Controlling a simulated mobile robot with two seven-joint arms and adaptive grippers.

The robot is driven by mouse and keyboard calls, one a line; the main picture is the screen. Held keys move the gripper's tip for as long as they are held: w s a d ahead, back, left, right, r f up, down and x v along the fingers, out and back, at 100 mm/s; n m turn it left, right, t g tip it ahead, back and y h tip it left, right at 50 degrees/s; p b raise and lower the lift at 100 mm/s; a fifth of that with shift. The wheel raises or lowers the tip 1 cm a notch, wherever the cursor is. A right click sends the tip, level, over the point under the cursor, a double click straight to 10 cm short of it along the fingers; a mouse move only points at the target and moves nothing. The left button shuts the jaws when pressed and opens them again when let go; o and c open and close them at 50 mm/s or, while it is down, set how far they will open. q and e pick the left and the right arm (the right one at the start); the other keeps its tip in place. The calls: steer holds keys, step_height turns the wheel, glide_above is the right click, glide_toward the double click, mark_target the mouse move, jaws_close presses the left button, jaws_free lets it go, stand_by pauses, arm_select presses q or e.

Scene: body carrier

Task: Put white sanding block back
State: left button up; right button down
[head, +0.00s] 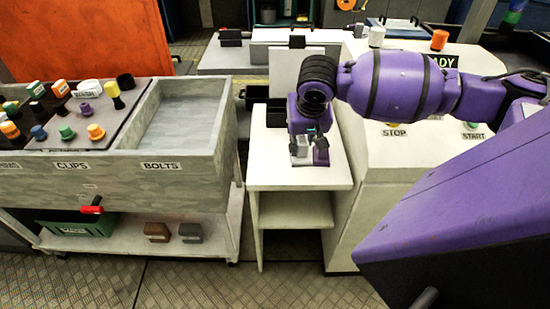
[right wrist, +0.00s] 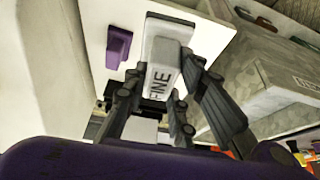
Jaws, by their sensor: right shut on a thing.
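The white sanding block (right wrist: 160,75), marked FINE and with a darker grey base, is between the fingers of my right gripper (right wrist: 155,105) in the right wrist view. The gripper is shut on it. In the head view my right gripper (head: 306,128) points down over a small white stand (head: 265,170), with the white block (head: 299,150) just below it. A purple block (head: 321,153) sits close beside it on the right; it also shows in the right wrist view (right wrist: 118,46), apart from the fingers. I cannot tell whether the white block touches the stand. My left gripper is not in view.
A grey bin bench (head: 115,180) marked CLIPS and BOLTS stands left; its BOLTS compartment (head: 180,115) looks empty. A white console (head: 385,157) with STOP and START buttons is close on the right.

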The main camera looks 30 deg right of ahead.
steer(key=w+f, duration=0.3)
steer(key=w, duration=0.1)
steer(key=w+f+b, duration=0.1)
steer(key=w+f, duration=0.2)
steer(key=w, duration=0.2)
steer(key=w+f+b, duration=0.1)
steer(key=w+f, duration=0.2)
steer(key=w, duration=0.1)
steer(key=shift+w+d+f, duration=0.1)
steer(key=shift+w+f, duration=0.25)
steer(key=shift+w, duration=0.05)
step_height(320, 180, down, 2)
steer(key=shift+w, duration=0.1)
steer(key=shift+f, duration=0.4)
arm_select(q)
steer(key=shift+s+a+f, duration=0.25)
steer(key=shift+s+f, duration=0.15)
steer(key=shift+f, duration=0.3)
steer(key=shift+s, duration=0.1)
